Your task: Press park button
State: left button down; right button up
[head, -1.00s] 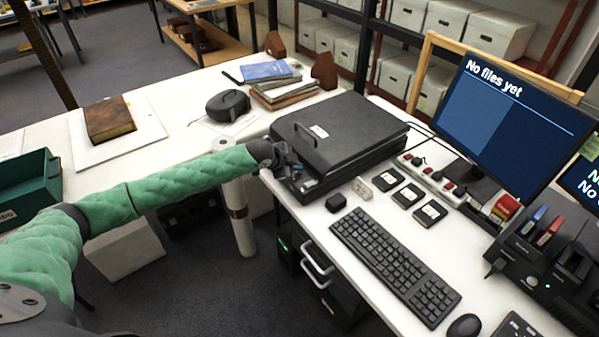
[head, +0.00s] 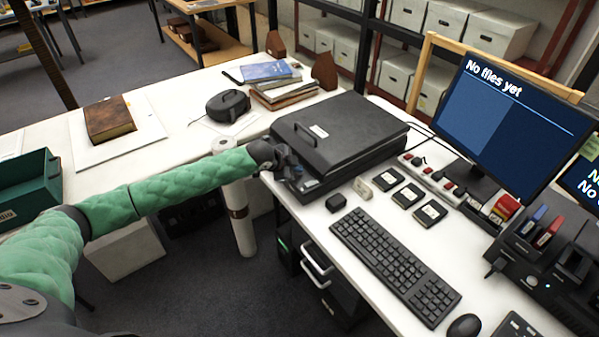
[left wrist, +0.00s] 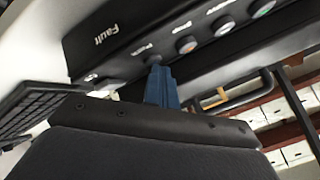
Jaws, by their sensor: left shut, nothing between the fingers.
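The flatbed scanner (head: 345,138) is black with its lid closed and stands on the white desk. In the left wrist view its front panel (left wrist: 130,30) carries a row of round buttons with labels; "Fault" reads clearly at one end. The label by the button at my fingertips (left wrist: 156,62) is blurred and looks like "Park". My left gripper (head: 293,173) is shut and empty at the scanner's front left corner. Its blue fingertips cover most of that button; I cannot tell whether it is pressed in. My right gripper is not in view.
A keyboard (head: 395,265), a mouse (head: 464,327) and several small black boxes lie on the desk right of the scanner. A power strip (head: 432,178) and a monitor (head: 510,125) reading "No files yet" stand behind. A paper roll (head: 223,145) is close to my left forearm.

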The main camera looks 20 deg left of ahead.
aim_at(297, 175)
pick_arm(q)
jog(key=shift+r, duration=0.1)
jog(key=shift+r+p, duration=0.8)
notch_tip(297, 175, up, 5)
jog(key=p, duration=0.4)
dwell(0.4)
dwell(0.7)
